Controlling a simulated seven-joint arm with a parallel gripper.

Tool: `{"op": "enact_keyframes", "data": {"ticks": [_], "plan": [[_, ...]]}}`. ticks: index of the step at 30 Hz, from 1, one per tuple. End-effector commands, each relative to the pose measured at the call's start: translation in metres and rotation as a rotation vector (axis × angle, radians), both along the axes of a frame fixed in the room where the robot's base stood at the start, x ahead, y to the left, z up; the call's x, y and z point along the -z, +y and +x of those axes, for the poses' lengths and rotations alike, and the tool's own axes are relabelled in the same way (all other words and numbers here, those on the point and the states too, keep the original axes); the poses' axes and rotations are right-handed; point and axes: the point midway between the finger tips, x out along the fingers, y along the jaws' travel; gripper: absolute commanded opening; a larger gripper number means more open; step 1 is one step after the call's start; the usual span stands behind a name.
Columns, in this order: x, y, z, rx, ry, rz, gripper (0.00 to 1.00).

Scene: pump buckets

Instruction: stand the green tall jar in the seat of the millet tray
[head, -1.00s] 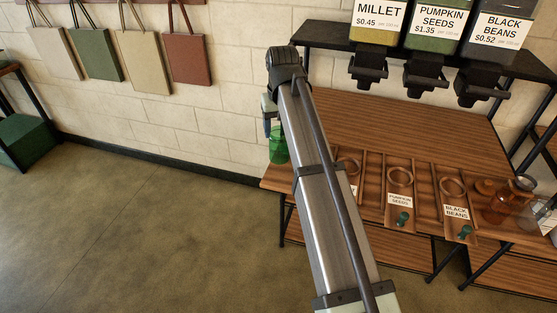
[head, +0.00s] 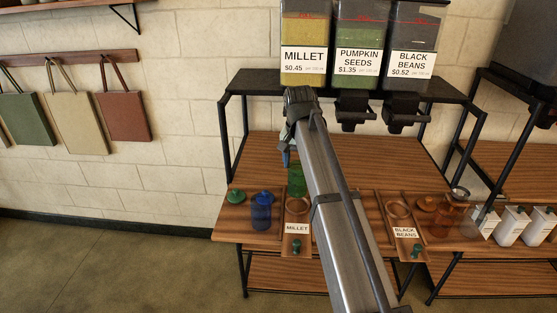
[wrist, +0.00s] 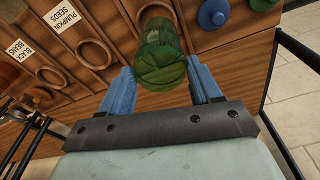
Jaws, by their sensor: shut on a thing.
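The green tall jar (head: 296,180) is see-through and hangs upright from my gripper (head: 289,158). In the wrist view the jar (wrist: 161,62) sits between the two blue fingers of my gripper (wrist: 160,80), which are shut on it. The millet tray (head: 297,228) has a round wooden seat (head: 297,206), which looks empty. In the head view the jar shows just above and behind this seat. In the wrist view the jar overlaps part of the seat's ring. The exact height of the jar's base over the tray is hard to tell.
A blue jar (head: 261,214) stands left of the millet tray, near a green lid (head: 236,197). The black beans tray (head: 404,230) is on the right. My arm hides most of the pumpkin seeds tray, whose ring (wrist: 95,53) shows in the wrist view. The millet dispenser (head: 304,45) is above.

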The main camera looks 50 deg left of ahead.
Motion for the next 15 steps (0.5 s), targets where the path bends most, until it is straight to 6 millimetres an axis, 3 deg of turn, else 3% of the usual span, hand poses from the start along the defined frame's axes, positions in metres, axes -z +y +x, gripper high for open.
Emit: {"op": "enact_keyframes", "data": {"ticks": [15], "plan": [[0.020,-0.004,0.003,0.020,0.000,0.000,0.36]]}}
